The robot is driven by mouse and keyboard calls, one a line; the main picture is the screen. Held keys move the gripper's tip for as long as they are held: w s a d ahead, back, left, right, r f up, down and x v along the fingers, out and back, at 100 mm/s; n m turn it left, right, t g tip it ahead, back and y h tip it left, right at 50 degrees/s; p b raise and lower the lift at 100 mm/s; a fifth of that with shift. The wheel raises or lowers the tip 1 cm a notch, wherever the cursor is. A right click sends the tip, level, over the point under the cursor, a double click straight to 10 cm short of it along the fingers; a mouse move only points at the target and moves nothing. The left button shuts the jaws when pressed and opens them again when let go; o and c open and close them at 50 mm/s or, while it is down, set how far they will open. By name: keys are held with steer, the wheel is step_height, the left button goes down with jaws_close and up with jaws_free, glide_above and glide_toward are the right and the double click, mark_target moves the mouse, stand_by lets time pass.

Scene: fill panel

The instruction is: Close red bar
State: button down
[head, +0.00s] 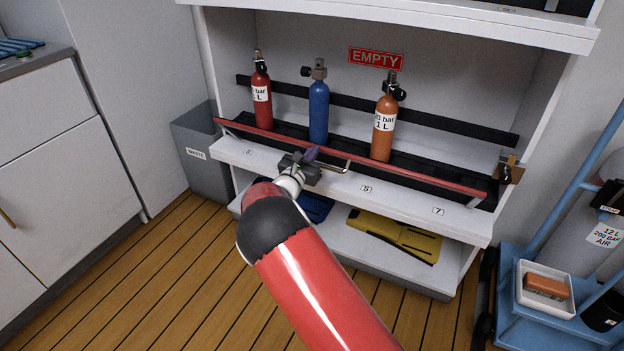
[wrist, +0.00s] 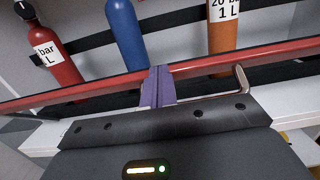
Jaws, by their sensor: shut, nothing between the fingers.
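The red bar (head: 420,174) runs across the front of the shelf, before the gas bottles. It spans the wrist view too (wrist: 215,67). Its left end is by the shelf's left side. Its right end seems apart from the brass latch (head: 510,168) on the right post. A bent metal handle (head: 347,166) sits near the bar's middle; it also shows in the wrist view (wrist: 241,80). My gripper (head: 312,153) is shut and empty at the bar's middle, left of the handle. Its purple fingertips (wrist: 157,86) overlap the bar; I cannot tell whether they touch.
A red bottle (head: 262,98), a blue bottle (head: 319,110) and an orange bottle (head: 384,130) stand behind the bar. A waste bin (head: 203,150) is at left. A blue cart (head: 540,318) stands at right. Yellow fins (head: 395,237) lie on the lower shelf.

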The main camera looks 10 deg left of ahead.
steer(key=w+r, duration=0.1)
steer(key=w+d+r, duration=0.1)
steer(key=w, duration=0.1)
steer(key=w+r, duration=0.1)
steer(key=w, duration=0.1)
steer(key=shift+d+r, duration=0.1)
steer(key=shift+d, duration=0.1)
steer(key=shift+s, duration=0.1)
stand_by(1.0)
